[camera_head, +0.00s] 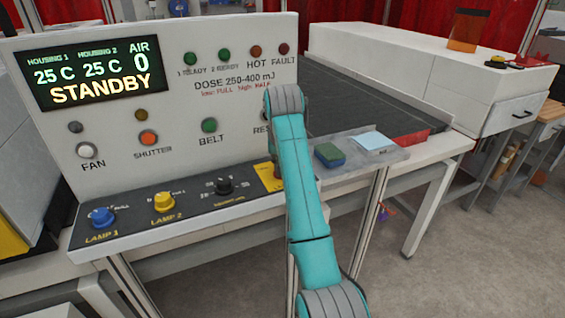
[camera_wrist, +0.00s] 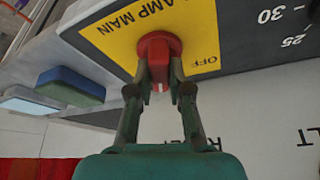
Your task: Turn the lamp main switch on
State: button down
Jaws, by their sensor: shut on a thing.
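The lamp main switch is a red knob (camera_wrist: 158,46) on a yellow plate (camera_wrist: 110,42) in the wrist view. The plate carries the words LAMP MAIN and OFF. My gripper (camera_wrist: 160,78) is shut on the knob, one finger on each side. A small pale mark shows on the knob between the fingers. In the head view the yellow plate (camera_head: 267,176) shows at the right end of the dark control strip. My arm covers most of the knob and the gripper there. The display (camera_head: 85,72) reads STANDBY, 25 C for both housings and AIR 0.
Left of the plate are a blue LAMP 1 knob (camera_head: 101,217), a yellow LAMP 2 knob (camera_head: 164,201) and a black knob (camera_head: 223,186). Buttons and indicators sit on the upright panel above. A shelf with a blue-green block (camera_head: 329,155) lies to the right.

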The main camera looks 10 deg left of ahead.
jog(key=shift+a+m+h, duration=0.1)
jog(key=shift+m+h, duration=0.8)
jog(key=shift+m, duration=1.3)
jog(key=c, duration=1.1)
grip_release()
jog(key=shift+r, duration=0.1)
notch_tip(320, 180, up, 10)
jog(key=shift+f, duration=0.1)
jog(key=shift+s, duration=0.1)
